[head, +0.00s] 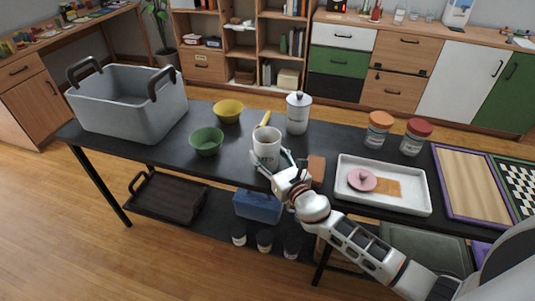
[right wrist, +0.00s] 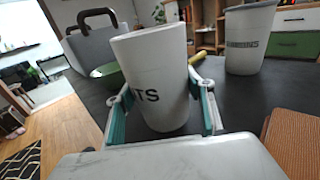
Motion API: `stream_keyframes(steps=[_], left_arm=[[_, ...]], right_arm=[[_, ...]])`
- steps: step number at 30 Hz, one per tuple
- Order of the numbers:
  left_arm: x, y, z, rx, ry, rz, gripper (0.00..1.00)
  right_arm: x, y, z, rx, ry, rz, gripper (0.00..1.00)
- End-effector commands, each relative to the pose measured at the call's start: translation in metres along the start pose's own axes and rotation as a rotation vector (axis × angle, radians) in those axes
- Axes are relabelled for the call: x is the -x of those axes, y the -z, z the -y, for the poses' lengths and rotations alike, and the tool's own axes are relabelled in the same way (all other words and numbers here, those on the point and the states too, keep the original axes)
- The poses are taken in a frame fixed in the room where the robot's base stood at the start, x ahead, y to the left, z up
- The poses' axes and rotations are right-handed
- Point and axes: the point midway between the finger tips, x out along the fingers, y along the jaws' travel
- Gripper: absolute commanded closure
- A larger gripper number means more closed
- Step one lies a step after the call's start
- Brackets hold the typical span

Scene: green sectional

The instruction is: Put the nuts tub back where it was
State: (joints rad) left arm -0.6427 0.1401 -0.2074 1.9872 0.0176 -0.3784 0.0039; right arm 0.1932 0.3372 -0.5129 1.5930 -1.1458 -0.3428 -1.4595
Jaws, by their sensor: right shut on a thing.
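The nuts tub (head: 266,142) is a white cylinder at the front middle of the dark table. In the right wrist view the tub (right wrist: 155,70) shows the dark letters "TS" and leans slightly in the picture. My right gripper (head: 272,161) is shut on it, with one teal-lined finger on each side in the wrist view (right wrist: 163,98). I cannot tell whether its base touches the tabletop. A pink lid with a knob (head: 361,179) lies in the white tray (head: 420,198). My left gripper is not in view.
A white canister (head: 298,113) stands behind the tub, near a yellow-handled thing (head: 264,119). Green (head: 206,141) and yellow (head: 228,110) bowls and a grey crate (head: 130,105) are left. Orange-lidded (head: 377,130) and red-lidded (head: 416,136) jars stand right. A brown block (head: 316,168) is beside my gripper.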

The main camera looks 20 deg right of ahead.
Motion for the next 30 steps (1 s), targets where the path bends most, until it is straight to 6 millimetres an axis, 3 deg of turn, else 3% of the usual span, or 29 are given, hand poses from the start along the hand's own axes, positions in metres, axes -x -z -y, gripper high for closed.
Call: stream_keyframes(steps=[1,2,3,17,30], left_arm=[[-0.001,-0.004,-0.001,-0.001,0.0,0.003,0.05],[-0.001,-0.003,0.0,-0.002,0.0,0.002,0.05],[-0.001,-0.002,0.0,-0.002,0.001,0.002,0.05],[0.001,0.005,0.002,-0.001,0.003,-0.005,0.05],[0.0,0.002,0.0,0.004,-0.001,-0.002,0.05]], right_arm=[[0.0,0.003,0.0,0.0,0.0,0.0,0.78],[0.0,0.003,0.0,0.0,0.0,-0.001,0.42],[0.0,0.002,0.0,0.0,0.0,-0.001,0.32],[0.001,-0.004,0.0,0.001,0.0,0.0,0.31],[0.085,0.001,0.0,0.0,-0.001,-0.004,0.31]])
